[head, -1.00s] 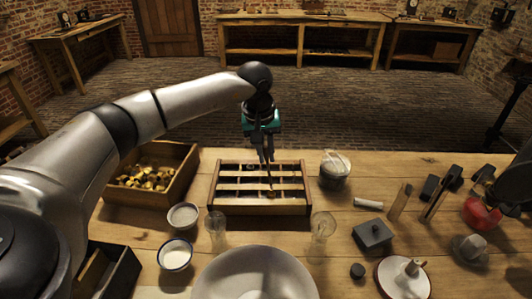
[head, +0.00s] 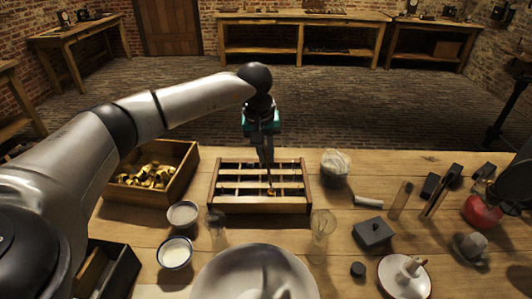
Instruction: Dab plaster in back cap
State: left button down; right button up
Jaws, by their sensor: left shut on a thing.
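My left gripper (head: 267,163) points down over the wooden slatted rack (head: 260,208). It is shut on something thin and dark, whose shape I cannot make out. A small brass-coloured piece (head: 270,192), perhaps a cap, shows in the rack just below the fingertips; I cannot tell whether the held thing touches it. A back cap is not clearly visible. A white bowl (head: 174,253) with pale filling, possibly plaster, stands left of the rack, with a smaller pale-filled cup (head: 183,214) behind it. My right gripper cannot be made out; only a dark arm part shows at the right edge.
A wooden box (head: 187,178) of brass pieces stands left of the rack. Glass jars (head: 323,226) stand in front of it, by a large pale bowl (head: 225,262). A covered jar (head: 335,163), grey block (head: 373,233), white dish (head: 386,283) and red object (head: 481,212) stand right.

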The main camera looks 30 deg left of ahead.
pick_arm(q)
jog(key=shift+f+b, duration=0.75)
jog(key=shift+f, duration=0.45)
dwell(0.8)
jog(key=shift+r, duration=0.1)
dwell(0.7)
jog(key=shift+r+p, duration=2.85)
jog(key=shift+r, duration=0.9)
